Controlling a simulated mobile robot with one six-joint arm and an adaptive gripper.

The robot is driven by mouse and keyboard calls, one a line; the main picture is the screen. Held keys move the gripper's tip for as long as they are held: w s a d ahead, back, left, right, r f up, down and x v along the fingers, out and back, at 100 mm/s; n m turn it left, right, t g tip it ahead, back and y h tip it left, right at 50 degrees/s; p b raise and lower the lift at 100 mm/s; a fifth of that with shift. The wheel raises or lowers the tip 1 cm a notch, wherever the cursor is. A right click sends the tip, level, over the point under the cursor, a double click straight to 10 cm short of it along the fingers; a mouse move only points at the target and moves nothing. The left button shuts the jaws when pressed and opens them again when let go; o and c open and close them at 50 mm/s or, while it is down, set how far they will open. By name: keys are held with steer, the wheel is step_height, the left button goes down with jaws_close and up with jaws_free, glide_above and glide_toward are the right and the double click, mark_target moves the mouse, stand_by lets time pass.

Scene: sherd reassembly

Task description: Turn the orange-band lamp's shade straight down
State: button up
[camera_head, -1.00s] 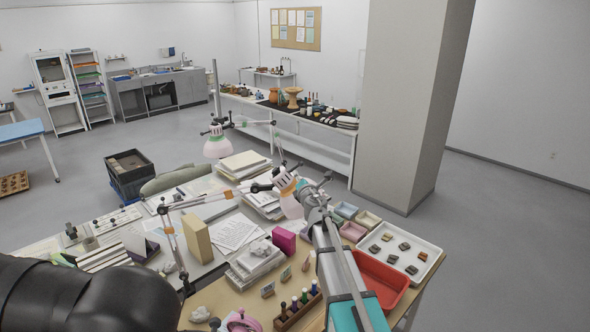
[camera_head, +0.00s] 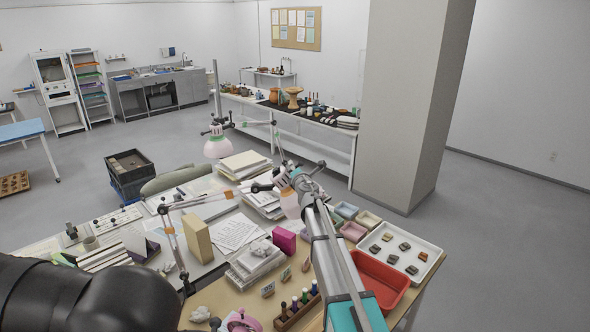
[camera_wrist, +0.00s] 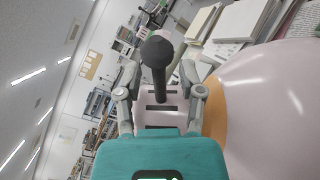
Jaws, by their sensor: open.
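The orange-band lamp's pale shade (camera_head: 291,207) hangs tilted from its jointed arm over the desk in the head view; my gripper (camera_head: 289,183) covers much of its upper part. In the wrist view the shade (camera_wrist: 270,100) fills the right side, with its orange band (camera_wrist: 214,115) close beside my right finger. My gripper (camera_wrist: 159,78) is open. A dark round knob on a stem (camera_wrist: 157,52) shows between its fingers, in front of a slotted pale part of the lamp. I cannot tell whether either finger touches it.
A second lamp with a green band (camera_head: 217,147) hangs to the left. Paper stacks (camera_head: 244,164), a tan box (camera_head: 197,238) and a magenta box (camera_head: 284,241) stand on the desk below. A red tray (camera_head: 382,280) and a white sherd tray (camera_head: 402,250) lie to the right.

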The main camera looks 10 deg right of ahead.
jaws_close()
